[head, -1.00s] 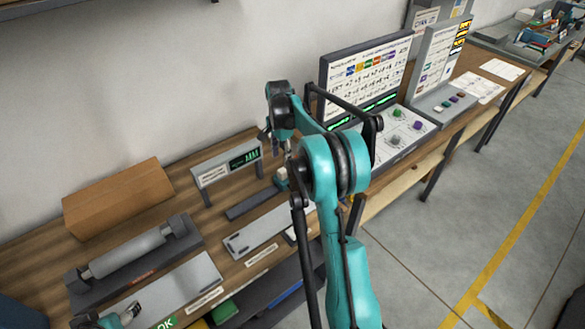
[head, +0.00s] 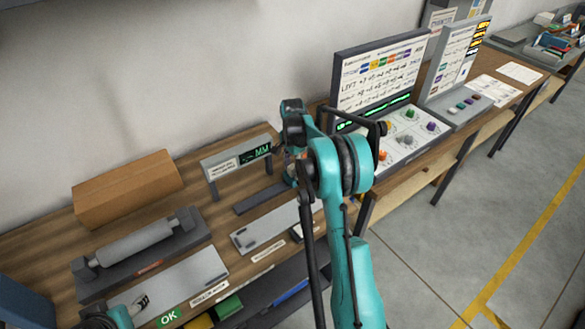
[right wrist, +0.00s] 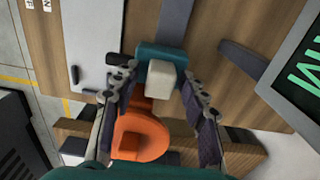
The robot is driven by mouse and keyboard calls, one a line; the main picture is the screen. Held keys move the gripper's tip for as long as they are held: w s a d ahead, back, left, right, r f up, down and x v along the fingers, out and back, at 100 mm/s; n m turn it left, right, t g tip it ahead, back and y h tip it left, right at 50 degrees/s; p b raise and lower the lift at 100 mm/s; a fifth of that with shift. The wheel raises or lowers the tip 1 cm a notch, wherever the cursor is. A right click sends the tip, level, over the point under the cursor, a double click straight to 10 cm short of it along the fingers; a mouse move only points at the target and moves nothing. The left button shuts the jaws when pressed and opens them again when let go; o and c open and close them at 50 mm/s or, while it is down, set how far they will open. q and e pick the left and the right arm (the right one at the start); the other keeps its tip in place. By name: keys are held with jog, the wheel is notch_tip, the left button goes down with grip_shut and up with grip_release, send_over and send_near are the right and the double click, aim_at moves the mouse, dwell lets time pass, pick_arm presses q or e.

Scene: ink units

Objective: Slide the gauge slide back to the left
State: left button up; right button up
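The gauge slide is a teal block with a cream knob (right wrist: 161,78), seen in the right wrist view. In the head view it is hidden behind my right gripper (head: 290,172), at the right end of a dark rail (head: 262,199). In the right wrist view my right gripper (right wrist: 160,88) is open, with one finger on each side of the knob. Narrow gaps seem to show between the fingers and the knob. My left gripper (head: 128,309) shows only partly at the lower left, over a grey plate; its fingers are unclear.
A readout stand (head: 235,163) with green digits stands behind the rail. A grey plate (head: 275,225) lies in front of it. A cardboard box (head: 128,188) and a roller unit (head: 135,250) are to the left. A button panel (head: 400,138) is to the right.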

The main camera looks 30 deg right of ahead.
grip_shut()
send_over(245, 207)
jog(key=shift+w+d, duration=0.1)
jog(key=shift+d, duration=0.05)
dwell(0.3)
jog(key=shift+c, duration=0.3)
grip_release()
jog(key=o, duration=0.4)
jog(key=shift+a, duration=0.2)
